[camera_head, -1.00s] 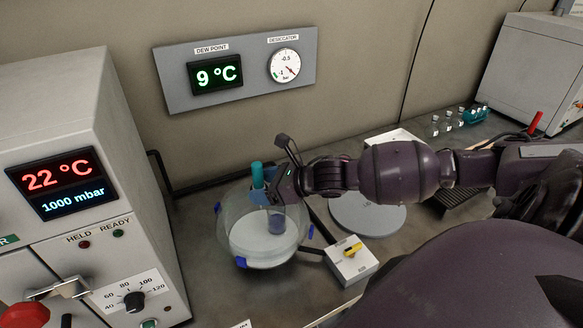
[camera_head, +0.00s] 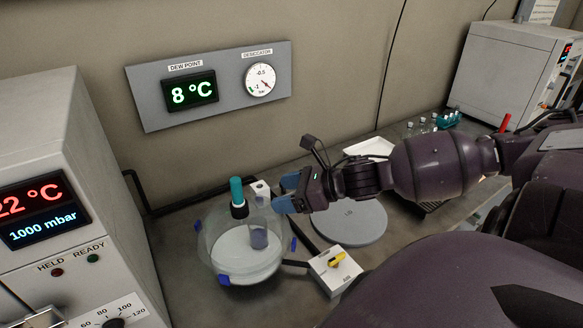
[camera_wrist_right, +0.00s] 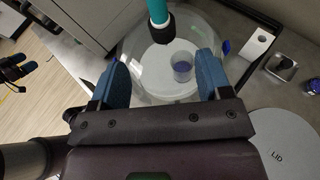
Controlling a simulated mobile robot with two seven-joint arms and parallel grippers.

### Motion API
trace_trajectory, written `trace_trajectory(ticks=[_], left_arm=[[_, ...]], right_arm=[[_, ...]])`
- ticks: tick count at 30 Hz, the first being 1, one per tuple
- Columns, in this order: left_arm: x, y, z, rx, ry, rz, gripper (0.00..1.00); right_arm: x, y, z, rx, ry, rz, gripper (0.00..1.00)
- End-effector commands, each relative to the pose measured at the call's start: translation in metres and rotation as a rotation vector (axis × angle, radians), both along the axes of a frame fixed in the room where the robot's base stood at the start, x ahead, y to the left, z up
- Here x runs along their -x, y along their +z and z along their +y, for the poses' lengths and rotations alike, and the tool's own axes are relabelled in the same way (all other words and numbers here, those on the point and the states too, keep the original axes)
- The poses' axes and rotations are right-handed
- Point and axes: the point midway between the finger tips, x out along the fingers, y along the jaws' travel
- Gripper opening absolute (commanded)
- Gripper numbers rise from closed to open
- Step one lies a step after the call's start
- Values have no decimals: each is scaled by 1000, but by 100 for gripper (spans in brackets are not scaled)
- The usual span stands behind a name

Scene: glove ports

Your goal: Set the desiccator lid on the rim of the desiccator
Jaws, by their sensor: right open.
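The clear desiccator (camera_head: 222,262) stands on the bench with blue tabs around its side and a white plate inside. The glass desiccator lid (camera_head: 213,222), with a teal knob (camera_head: 237,190) on a dark collar, sits over it. The lid looks level, but the rim contact is too unclear to judge. The knob also shows in the right wrist view (camera_wrist_right: 157,14). My right gripper (camera_head: 284,193) is open and empty, to the right of the knob and apart from it. Its two blue fingers (camera_wrist_right: 163,72) are spread in the wrist view.
A small vessel with blue-purple contents (camera_head: 259,238) stands inside the desiccator. A grey disc marked LID (camera_head: 352,222) lies empty to the right. A valve box with a yellow handle (camera_head: 336,267) is in front. A white block (camera_head: 260,189) stands behind, and an oven-like cabinet (camera_head: 40,150) is at left.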

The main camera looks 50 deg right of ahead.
Motion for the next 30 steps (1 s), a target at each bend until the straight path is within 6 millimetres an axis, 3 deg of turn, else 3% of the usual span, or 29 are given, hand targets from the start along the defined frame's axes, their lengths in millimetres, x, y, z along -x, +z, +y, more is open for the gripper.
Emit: trace_trajectory(ticks=[9, 30], left_arm=[[0, 1, 0, 0, 0, 0, 85], [1, 0, 0, 0, 0, 1, 85]], right_arm=[[9, 5, -5, 1, 2, 1, 71], [9, 5, -5, 1, 1, 1, 71]])
